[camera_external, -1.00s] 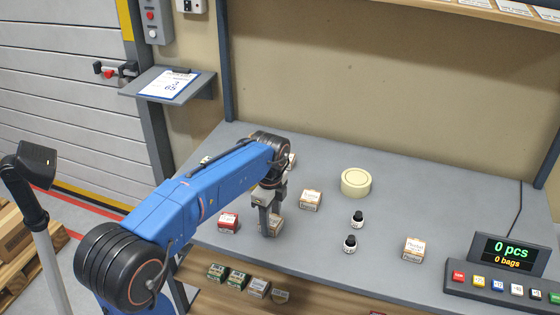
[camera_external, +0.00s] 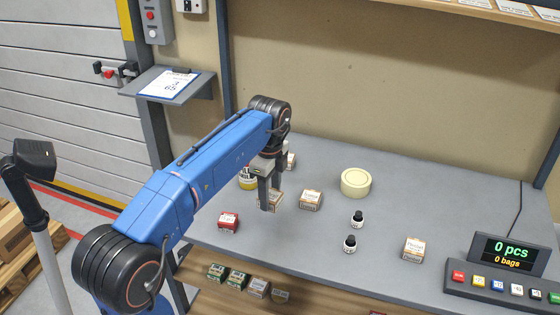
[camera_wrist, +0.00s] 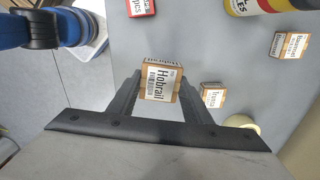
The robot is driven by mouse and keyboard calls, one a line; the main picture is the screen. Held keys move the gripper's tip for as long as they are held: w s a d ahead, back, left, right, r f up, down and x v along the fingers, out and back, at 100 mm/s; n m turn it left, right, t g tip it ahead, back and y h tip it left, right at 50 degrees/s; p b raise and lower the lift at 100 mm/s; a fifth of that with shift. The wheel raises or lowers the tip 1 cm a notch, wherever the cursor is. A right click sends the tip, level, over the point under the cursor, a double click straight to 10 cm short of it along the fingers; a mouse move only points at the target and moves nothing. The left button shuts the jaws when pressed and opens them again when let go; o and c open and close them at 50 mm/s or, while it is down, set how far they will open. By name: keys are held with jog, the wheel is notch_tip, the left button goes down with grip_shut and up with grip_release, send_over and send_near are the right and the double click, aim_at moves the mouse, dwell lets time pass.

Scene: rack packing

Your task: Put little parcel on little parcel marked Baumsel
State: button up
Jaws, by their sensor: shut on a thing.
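My gripper (camera_external: 269,203) is shut on a little brown parcel (camera_wrist: 161,84) with a white label that reads Hobrail. In the external view this parcel (camera_external: 276,197) shows partly behind the fingers and seems to be held above the table. Another little parcel (camera_wrist: 290,45) is at the right of the wrist view; its small label seems to read Baumsel. In the external view it appears to be the parcel (camera_external: 291,161) standing behind my gripper, partly hidden. The held parcel is apart from it.
A little parcel (camera_external: 311,200) stands right of my gripper. A red parcel (camera_external: 228,220) is at front left, a yellow-labelled bottle (camera_external: 247,182) behind it. Two dark bottles (camera_external: 350,243), a tape roll (camera_external: 356,182) and another parcel (camera_external: 414,249) stand farther right. The back right is clear.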

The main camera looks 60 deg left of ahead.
jog(key=w+a+r+n, duration=0.1)
jog(key=w+a+r, duration=0.1)
jog(key=w+a, duration=0.85)
jog(key=w+a+r, duration=0.1)
jog(key=w+a, duration=0.5)
jog(key=a, duration=0.9)
jog(key=shift+w+d+f, duration=0.1)
jog(key=shift+f, duration=2.2)
jog(key=shift+w+f, duration=0.1)
jog(key=shift+f, duration=2.2)
jog(key=o, duration=1.1)
jog(key=shift+f, duration=0.15)
jog(key=shift+r, duration=6.15)
